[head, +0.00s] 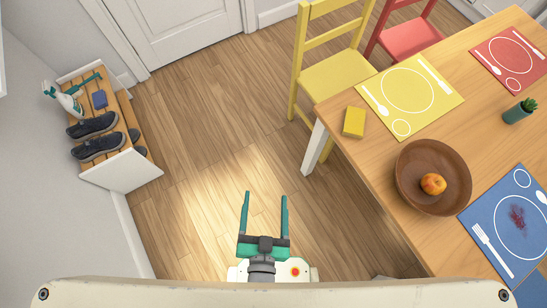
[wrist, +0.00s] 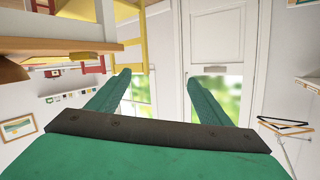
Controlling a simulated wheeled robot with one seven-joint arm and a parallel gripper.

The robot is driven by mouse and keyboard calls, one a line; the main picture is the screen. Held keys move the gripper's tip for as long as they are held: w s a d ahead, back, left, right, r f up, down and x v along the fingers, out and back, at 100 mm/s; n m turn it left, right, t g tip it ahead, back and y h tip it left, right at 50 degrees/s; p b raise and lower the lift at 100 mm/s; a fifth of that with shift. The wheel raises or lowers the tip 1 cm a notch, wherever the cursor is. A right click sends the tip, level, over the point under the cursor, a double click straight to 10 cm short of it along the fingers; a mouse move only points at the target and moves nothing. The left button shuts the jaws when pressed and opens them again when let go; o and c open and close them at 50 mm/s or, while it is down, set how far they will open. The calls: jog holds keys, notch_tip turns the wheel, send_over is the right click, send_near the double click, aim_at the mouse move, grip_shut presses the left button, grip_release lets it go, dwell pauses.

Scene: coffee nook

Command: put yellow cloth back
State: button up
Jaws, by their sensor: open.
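The yellow cloth (head: 354,121) is a small, thick folded block. It lies on the wooden table (head: 375,183) near its left edge, beside the lower left corner of the yellow placemat (head: 418,78). My gripper (head: 265,195) has green fingers, spread apart with nothing between them. It is over the open floor, left of the table and well apart from the cloth.
A shoe rack (head: 125,170) at the left holds dark shoes (head: 92,124), a spray bottle (head: 66,100) and a blue cloth (head: 99,99). A wooden bowl (head: 415,190) with fruit and a stained blue placemat (head: 485,215) are on the table. A yellow chair (head: 335,65) stands behind. Floor between is clear.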

jog(key=s+d+r+n, duration=0.2)
jog(key=s+r, duration=0.1)
jog(key=s, duration=0.2)
jog(key=shift+d+n+y, duration=0.15)
jog(key=shift+n+y, duration=0.15)
jog(key=shift+n, duration=0.1)
